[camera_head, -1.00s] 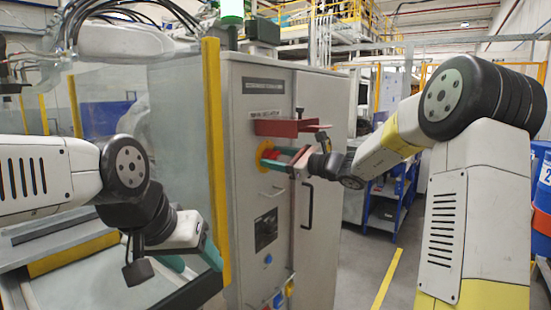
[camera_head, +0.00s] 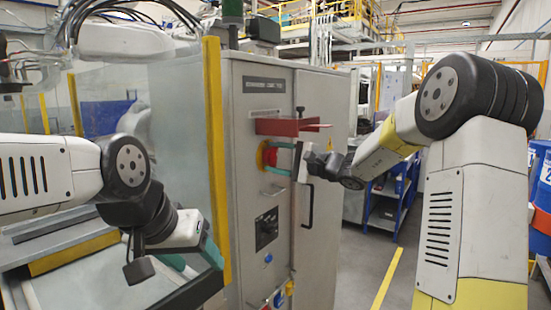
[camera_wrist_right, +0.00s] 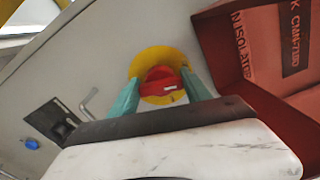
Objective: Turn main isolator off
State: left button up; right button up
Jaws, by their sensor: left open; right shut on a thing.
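The main isolator is a red rotary knob (camera_head: 270,157) on a round yellow plate (camera_head: 261,157) on the grey cabinet front. In the right wrist view, the knob (camera_wrist_right: 162,82) sits between two teal fingertips, with the yellow plate (camera_wrist_right: 150,60) behind it. My right gripper (camera_head: 281,157) is shut on the knob, its fingers one above the other in the head view. The knob's position marks are not readable. My left gripper (camera_head: 212,250) is open and empty at the lower left, by the yellow post, its fingers partly hidden.
A red bracket (camera_head: 290,127) sticks out just above the isolator. The cabinet (camera_head: 255,210) has a long dark door handle (camera_head: 308,205) and smaller controls below. A yellow post (camera_head: 213,150) and clear guard stand left of it. A dark green lamp (camera_head: 232,10) tops the cabinet.

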jog(key=shift+f+n, duration=0.1)
jog(key=shift+n, duration=1.2)
jog(key=o, duration=1)
jog(key=shift+v, duration=3.95)
